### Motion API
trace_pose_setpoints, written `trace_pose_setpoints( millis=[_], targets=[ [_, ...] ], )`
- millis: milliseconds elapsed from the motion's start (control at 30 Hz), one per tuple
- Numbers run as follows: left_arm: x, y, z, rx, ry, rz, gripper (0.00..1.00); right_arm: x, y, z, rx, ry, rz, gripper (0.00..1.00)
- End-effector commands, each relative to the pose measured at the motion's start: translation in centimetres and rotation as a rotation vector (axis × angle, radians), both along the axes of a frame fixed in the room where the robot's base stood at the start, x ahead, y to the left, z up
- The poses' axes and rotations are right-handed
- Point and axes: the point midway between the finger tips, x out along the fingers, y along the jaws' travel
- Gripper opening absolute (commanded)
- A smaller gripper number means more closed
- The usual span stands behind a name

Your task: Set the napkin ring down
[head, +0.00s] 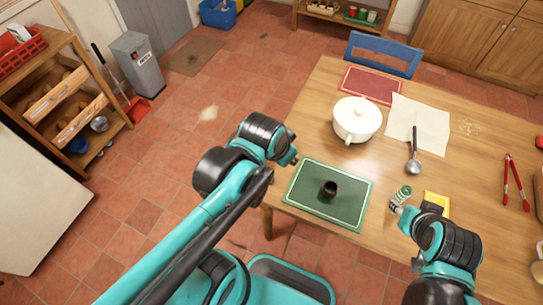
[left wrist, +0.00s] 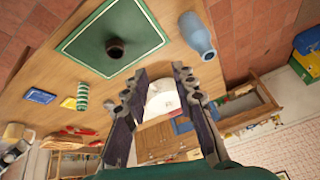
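A short dark brown round piece with an open top, which looks like the napkin ring (head: 329,188), stands near the middle of the green placemat (head: 300,196). It also shows in the left wrist view (left wrist: 115,48), with nothing gripping it. My left gripper (head: 291,158) is just off the mat's upper-left side, apart from the ring. In the left wrist view its fingers (left wrist: 160,70) are spread with nothing between them. My right gripper (head: 396,208) is right of the mat, close to a green-and-white striped cylinder (head: 403,192); whether it touches the cylinder is unclear.
A yellow item (head: 436,203) is by my right gripper. Red tongs (head: 516,182) lie right. A blue bottle (left wrist: 197,36) shows in the left wrist view.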

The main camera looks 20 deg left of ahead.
Motion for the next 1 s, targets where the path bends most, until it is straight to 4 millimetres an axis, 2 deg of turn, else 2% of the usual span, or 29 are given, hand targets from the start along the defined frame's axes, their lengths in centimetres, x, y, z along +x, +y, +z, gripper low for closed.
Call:
trace_pose_setpoints(
  millis=[100,300,1000],
  targets=[
    [-1.8,1.9,0.3,-0.075,-0.071,0.174,0.27,0.0,0.0,0.0,0.000,0.000,0.000,0.40],
    [-2.9,3.1,0.5,-0.142,-0.131,0.311,0.27,0.0,0.0,0.0,0.000,0.000,0.000,0.40],
    [-2.9,3.2,0.5,-0.148,-0.135,0.320,0.27,0.0,0.0,0.0,0.000,0.000,0.000,0.40]
  ],
)
